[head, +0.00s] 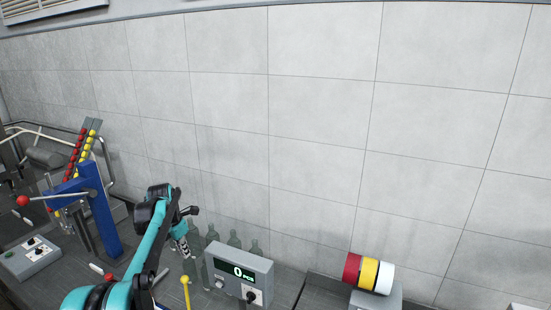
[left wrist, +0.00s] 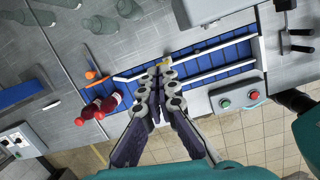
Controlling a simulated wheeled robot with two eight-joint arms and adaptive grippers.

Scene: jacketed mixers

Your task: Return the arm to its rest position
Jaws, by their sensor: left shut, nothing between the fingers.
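My left arm (head: 147,250) reaches up from the bottom left of the head view, teal and black. Its gripper (head: 182,243) hangs from the wrist beside the grey-green bottles, small in that view. In the left wrist view the two finger chains of the gripper (left wrist: 160,68) meet at their tips. It is shut and empty, over or near a blue conveyor strip (left wrist: 212,68); the height above it is hard to tell. My right gripper is in neither view.
Translucent bottles (head: 255,246) stand behind a counter box (head: 237,275) reading 0 PCS. A yellow-knobbed lever (head: 186,290) is close to the arm. A blue press stand (head: 100,215) is at left, a red-yellow-white signal light (head: 369,274) at right.

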